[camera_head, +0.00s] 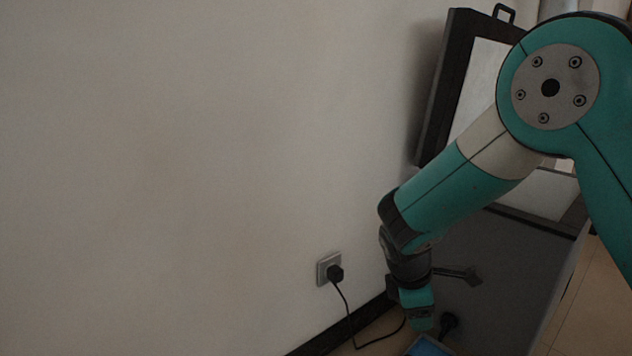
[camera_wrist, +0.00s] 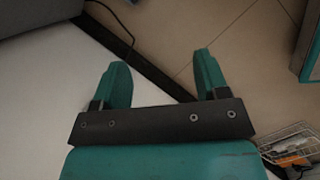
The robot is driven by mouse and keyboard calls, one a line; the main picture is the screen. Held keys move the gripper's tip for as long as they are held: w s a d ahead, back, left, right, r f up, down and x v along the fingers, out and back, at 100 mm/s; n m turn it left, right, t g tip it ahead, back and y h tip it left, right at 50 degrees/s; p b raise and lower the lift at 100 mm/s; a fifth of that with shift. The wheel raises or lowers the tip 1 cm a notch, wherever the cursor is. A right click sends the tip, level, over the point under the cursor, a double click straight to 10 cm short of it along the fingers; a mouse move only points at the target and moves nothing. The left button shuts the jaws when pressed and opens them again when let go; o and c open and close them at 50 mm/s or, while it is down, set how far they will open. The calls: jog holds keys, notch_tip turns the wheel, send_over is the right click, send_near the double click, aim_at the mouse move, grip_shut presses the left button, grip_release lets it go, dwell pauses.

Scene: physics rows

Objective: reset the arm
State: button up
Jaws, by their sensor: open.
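My teal and grey arm comes in from the right in the head view and bends down toward the floor beside the wall. In the wrist view my gripper (camera_wrist: 163,82) has its two teal fingers spread well apart. Nothing is between the fingers; tiled floor and a strip of white wall show beyond them. In the head view the fingertips are too small and partly hidden to make out.
A wall socket (camera_head: 322,268) holds a black plug with a cable running to the floor. A dark grey case (camera_head: 445,90) with a handle stands behind my arm, above a grey cabinet (camera_head: 505,275). In the wrist view a wire basket (camera_wrist: 290,143) sits at the lower right.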

jog(key=s+a+r+m+g+y+p, duration=0.3)
jog(key=s+r+m+y+p, duration=0.6)
jog(key=s+r, duration=1.75)
notch_tip(320, 180, up, 36)
jog(key=a+t+h+p, duration=0.1)
jog(key=p, duration=3.5)
jog(key=shift+a+m, duration=0.2)
jog(key=shift+m, duration=0.1)
